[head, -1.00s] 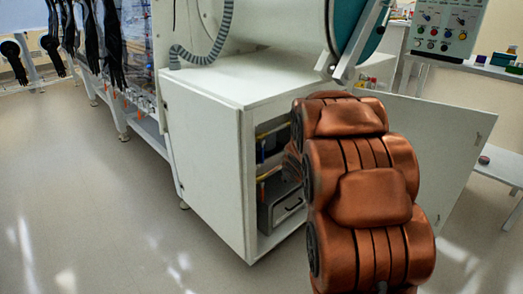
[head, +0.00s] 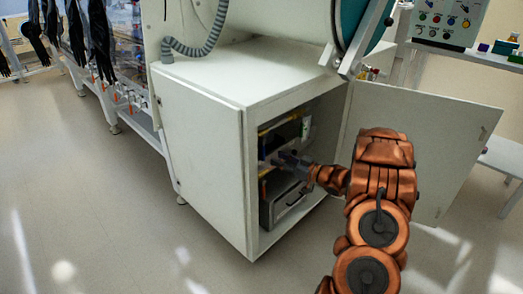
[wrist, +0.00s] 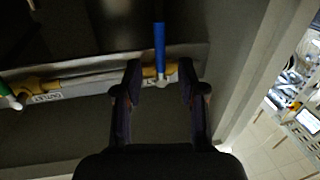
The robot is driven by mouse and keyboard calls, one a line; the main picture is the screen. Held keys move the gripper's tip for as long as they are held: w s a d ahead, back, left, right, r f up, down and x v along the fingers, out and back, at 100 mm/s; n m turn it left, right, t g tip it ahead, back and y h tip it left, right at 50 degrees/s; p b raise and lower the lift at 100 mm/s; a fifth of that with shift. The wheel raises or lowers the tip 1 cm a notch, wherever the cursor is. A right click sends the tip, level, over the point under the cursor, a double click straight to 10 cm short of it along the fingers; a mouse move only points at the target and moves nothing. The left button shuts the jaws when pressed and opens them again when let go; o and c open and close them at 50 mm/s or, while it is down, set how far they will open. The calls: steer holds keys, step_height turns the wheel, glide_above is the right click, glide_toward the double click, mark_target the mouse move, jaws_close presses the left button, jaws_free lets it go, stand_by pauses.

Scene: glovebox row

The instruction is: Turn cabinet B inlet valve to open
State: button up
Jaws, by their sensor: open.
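In the wrist view, a blue lever handle (wrist: 159,45) stands across a yellow pipe (wrist: 90,70) inside the open cabinet (head: 203,155). Its pale base sits on the pipe fitting, just beyond and between my fingertips. My gripper (wrist: 160,80) is open, one dark finger on each side of the lever's line; I cannot tell whether either finger touches it. In the head view my gripper (head: 283,160) is inside the cabinet opening, in front of the pipework. A green handle (wrist: 8,95) shows at the wrist view's left edge, near a white label (wrist: 45,98) too small to read surely.
The cabinet door (head: 425,140) stands open to the right, beside my arm. A grey box with a handle (head: 286,203) sits low in the cabinet, below my gripper. The floor (head: 110,220) in front is clear.

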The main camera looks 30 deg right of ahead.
mark_target(264, 153)
steer(key=shift+b+x, duration=0.9)
steer(key=shift+x, duration=2.75)
steer(key=shift+r, duration=0.15)
steer(key=shift+c, duration=0.3)
jaws_close()
